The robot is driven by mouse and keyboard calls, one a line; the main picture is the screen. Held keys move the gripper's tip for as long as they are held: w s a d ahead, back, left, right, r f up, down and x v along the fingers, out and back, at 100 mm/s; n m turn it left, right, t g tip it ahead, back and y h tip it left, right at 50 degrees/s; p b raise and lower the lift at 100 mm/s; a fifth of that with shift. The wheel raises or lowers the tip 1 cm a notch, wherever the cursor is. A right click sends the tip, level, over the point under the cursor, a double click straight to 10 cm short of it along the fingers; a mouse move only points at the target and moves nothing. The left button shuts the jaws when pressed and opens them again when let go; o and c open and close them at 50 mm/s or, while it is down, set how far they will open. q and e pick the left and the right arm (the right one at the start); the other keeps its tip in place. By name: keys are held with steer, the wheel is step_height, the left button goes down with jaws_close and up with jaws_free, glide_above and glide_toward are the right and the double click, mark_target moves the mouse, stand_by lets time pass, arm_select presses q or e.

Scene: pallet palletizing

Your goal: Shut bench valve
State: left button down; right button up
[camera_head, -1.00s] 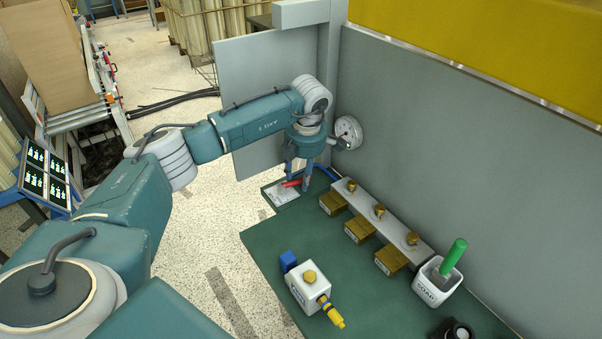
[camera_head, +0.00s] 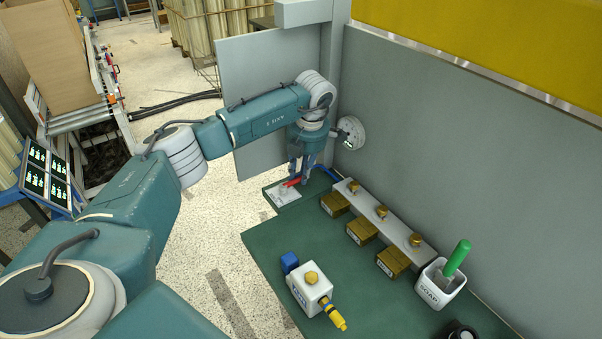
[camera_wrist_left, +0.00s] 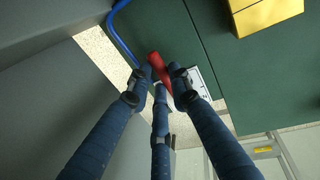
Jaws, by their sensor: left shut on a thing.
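The bench valve shows as a red handle (camera_head: 291,182) over a pale plate (camera_head: 284,195) at the far left corner of the green bench. My left gripper (camera_head: 301,178) points down at the handle, with its fingers around it. In the left wrist view the red handle (camera_wrist_left: 159,70) lies between the fingertips of my left gripper (camera_wrist_left: 160,80), which is shut on it. The fingers hide part of the handle and the valve body. A blue hose (camera_wrist_left: 122,38) runs beside the valve. My right gripper is not in view.
Several brass blocks (camera_head: 361,231) line a grey rail at the back wall. A white box with a yellow nozzle (camera_head: 310,289) stands at the front. A white soap cup (camera_head: 440,285) holds a green-handled tool. A round gauge (camera_head: 350,132) is on the wall beside my left wrist.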

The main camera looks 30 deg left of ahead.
arm_select(q)
steer(key=c, duration=1.6)
jaws_free()
steer(key=shift+o, duration=0.2)
steer(key=shift+r, duration=0.1)
step_height(320, 180, up, 12)
steer(key=d, duration=0.2)
steer(key=shift+s, duration=0.4)
steer(key=shift+d+f, duration=0.1)
steer(key=shift+f, duration=0.1)
